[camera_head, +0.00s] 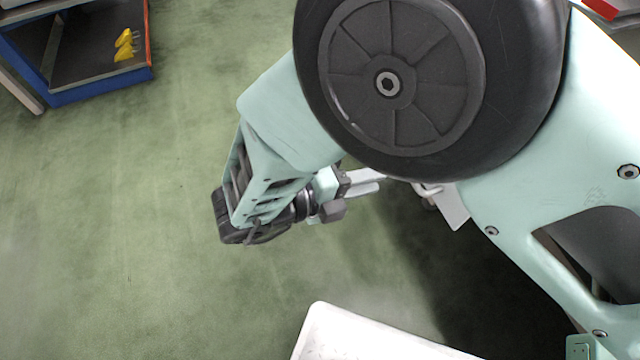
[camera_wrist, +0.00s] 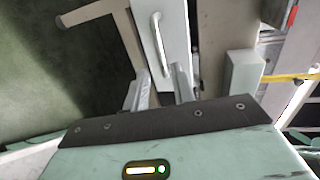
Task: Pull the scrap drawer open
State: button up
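The scrap drawer's likely front is a pale panel (camera_wrist: 176,25) in the wrist view, with a light bar handle (camera_wrist: 157,40) running lengthwise on it. My gripper (camera_wrist: 160,84) is open, its two fingers apart at the lower end of the handle. Nothing shows held between them; whether a finger touches the handle I cannot tell. In the head view my gripper (camera_head: 372,182) points right, toward a pale panel (camera_head: 454,207) partly hidden under my arm.
A blue-sided cart or tray (camera_head: 100,86) with yellow items (camera_head: 125,44) stands at upper left. A white surface (camera_head: 370,338) is at the bottom edge. Green floor (camera_head: 120,220) is clear at left. In the wrist view, a pale block (camera_wrist: 243,72) is right of the panel.

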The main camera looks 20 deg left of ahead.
jog(key=p+v, duration=0.1)
jog(key=v, duration=0.7)
jog(key=shift+s+a, duration=0.25)
jog(key=w+a+r+n+y, duration=0.3)
jog(key=w+r+n+y, duration=0.4)
jog(key=w+y, duration=0.1)
jog(key=w+a+r+n+y, duration=0.4)
jog(key=w+r+n+y, duration=0.25)
jog(key=w+y, duration=0.2)
jog(key=s+d+n+g+h, duration=0.25)
jog(key=s+d+n, duration=0.4)
jog(key=d, duration=0.45)
jog(key=s+d+r+n+g+h, duration=0.1)
jog(key=s+d+n+g, duration=0.4)
jog(key=d+n, duration=0.4)
jog(key=s+d+n+g+h, duration=0.1)
jog(key=s+d+n+g, duration=0.2)
jog(key=s+d+n, duration=0.65)
notch_tip(320, 180, up, 31)
jog(key=w+d+m+p, duration=0.2)
jog(key=w+m+p, duration=0.1)
jog(key=p, duration=2.7)
jog(key=shift+p, duration=0.4)
